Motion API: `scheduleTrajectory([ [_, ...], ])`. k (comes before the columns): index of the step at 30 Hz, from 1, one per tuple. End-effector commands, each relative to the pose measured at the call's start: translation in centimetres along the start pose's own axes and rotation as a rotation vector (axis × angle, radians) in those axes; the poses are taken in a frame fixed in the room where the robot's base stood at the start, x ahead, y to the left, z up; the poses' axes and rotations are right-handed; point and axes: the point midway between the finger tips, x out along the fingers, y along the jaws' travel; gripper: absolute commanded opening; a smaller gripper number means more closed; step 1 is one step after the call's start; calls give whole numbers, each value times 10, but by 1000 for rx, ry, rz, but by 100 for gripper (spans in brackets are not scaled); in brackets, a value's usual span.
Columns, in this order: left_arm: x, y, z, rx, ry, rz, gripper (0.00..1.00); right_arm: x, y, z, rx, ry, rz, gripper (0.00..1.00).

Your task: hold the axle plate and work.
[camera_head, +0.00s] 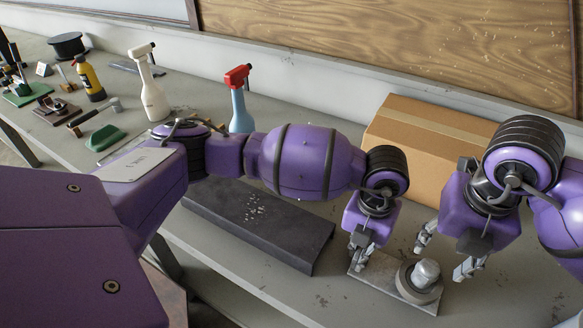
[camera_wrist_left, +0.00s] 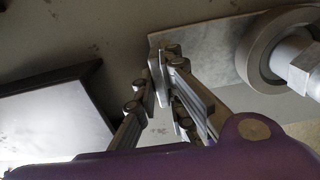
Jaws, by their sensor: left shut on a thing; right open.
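The axle plate (camera_head: 378,272) is a flat grey metal plate lying on the bench at the lower right of the head view. A round ring or reel with a thick stub axle (camera_head: 425,277) stands on its right end. My left gripper (camera_head: 357,258) is shut on the plate's left end. In the left wrist view the fingers (camera_wrist_left: 160,70) meet at the edge of the plate (camera_wrist_left: 205,48), and the ring and stub (camera_wrist_left: 275,50) show at the right. My right gripper (camera_head: 441,256) is open and empty, just above and beside the stub, apart from it.
A dark steel channel (camera_head: 260,222) lies left of the plate. A cardboard box (camera_head: 425,140) stands behind the grippers. A red-topped spray bottle (camera_head: 240,105), a white spray bottle (camera_head: 150,90) and several small tools stand at the back left. The bench is clear at the lower right.

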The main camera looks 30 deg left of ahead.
Motion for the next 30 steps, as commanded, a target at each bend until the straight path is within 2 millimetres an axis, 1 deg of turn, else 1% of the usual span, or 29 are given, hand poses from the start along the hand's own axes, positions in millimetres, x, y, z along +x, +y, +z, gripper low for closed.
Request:
scheduleTrajectory([
  [5,0,-1,0,1,0,0,1,0,0,0,0,1,0,47],
  [6,0,-1,0,1,0,-1,12,0,0,0,0,1,0,47],
  [10,0,-1,0,1,-1,-1,29,0,0,0,0,0,0,47],
  [11,0,0,0,1,-1,-1,31,0,0,0,0,0,0,47],
  [17,-1,0,1,1,-2,0,31,0,0,0,0,0,0,47],
  [21,-1,0,1,1,-2,0,47,0,0,0,0,0,0,47],
  [27,-1,0,1,1,-2,0,47,0,0,0,0,0,0,47],
  [28,-1,0,1,1,-2,0,48,0,0,0,0,0,0,47],
  [30,-1,0,1,1,-2,0,58,0,0,0,0,0,0,47],
])
